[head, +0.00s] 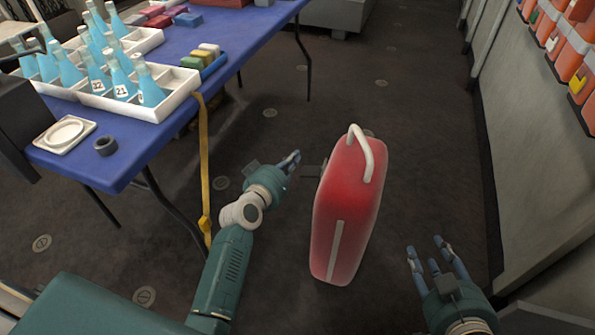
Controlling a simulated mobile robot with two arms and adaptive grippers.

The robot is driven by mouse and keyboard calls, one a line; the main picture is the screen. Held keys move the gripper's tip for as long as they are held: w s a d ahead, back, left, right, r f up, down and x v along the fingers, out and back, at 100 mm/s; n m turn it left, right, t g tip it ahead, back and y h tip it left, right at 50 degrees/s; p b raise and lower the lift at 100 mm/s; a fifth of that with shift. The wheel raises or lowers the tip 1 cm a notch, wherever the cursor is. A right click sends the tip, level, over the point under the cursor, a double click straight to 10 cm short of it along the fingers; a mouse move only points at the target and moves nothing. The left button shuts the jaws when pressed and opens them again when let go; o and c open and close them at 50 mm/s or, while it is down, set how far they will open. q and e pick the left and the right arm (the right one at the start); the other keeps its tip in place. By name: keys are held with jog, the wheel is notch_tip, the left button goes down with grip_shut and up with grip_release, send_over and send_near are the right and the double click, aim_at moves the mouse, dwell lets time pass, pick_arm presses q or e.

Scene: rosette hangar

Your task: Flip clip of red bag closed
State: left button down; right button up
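The red bag (349,205) stands upright on the floor in the middle of the head view. It has a white handle (369,158) on top and a pale strip down its near face. A small dark piece (311,171), perhaps the clip, sticks out from its left side; whether it is open or shut is not clear. My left gripper (291,158) is just left of this piece, apart from the bag's body, its fingers seen edge-on and close together. My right gripper (428,254) is open and empty, to the right of the bag and apart from it.
A blue-covered table (185,47) at left carries white crates (171,106) of blue bottles, colored blocks and a dark ring (105,146). A yellow strap (203,150) hangs from its edge. A grey wall with orange bins (577,62) bounds the right. Floor behind the bag is clear.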

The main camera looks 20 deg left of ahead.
aim_at(311, 172)
pick_arm(q)
jog(key=shift+s+d+f+b, duration=0.1)
jog(key=shift+d+f+b, duration=0.2)
jog(key=shift+f, duration=0.35)
jog(key=shift+w+d+f+b, duration=0.15)
jog(key=shift+f+b, duration=0.1)
jog(key=shift+f, duration=0.35)
jog(key=shift+s+d+f+b, duration=0.15)
jog(key=shift+d+f+b, duration=0.15)
jog(key=shift+f, duration=0.35)
pick_arm(e)
jog(key=w+a+r+t+y, duration=0.1)
jog(key=r+t, duration=0.4)
jog(key=r, duration=0.5)
jog(key=shift+w+a+r+y, duration=0.3)
jog(key=shift+w+a, duration=0.35)
jog(key=shift+w, duration=0.65)
jog(key=shift+t, duration=0.3)
